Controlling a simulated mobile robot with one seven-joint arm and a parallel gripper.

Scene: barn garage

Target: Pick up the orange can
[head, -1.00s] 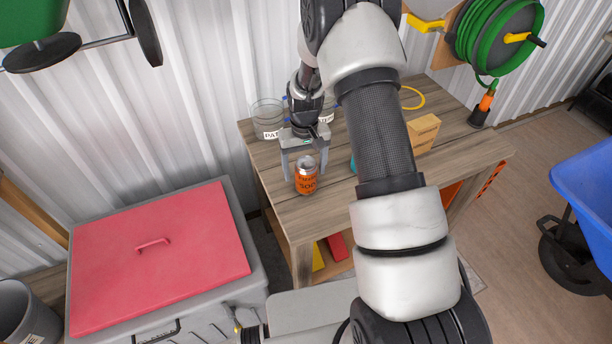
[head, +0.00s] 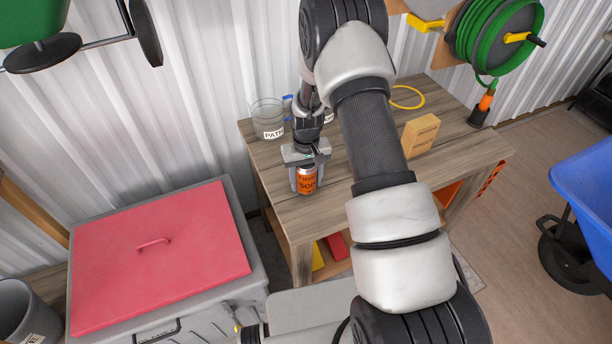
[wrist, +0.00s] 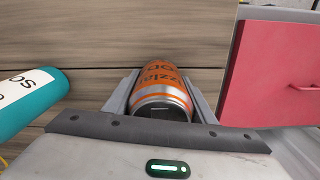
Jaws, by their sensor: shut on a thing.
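The orange can (head: 307,181) stands upright on the wooden workbench (head: 360,185), near its front left edge. My gripper (head: 306,183) is over it from above, with one finger on each side of the can. In the wrist view the can (wrist: 163,88) sits between the two fingers (wrist: 163,95), and its silver top faces the palm. The gripper is shut on the can. I cannot tell whether the can's base is clear of the bench.
A clear jar (head: 268,118) and a cardboard box (head: 421,135) stand on the bench. A grey chest with a red lid (head: 160,255) is left of the bench.

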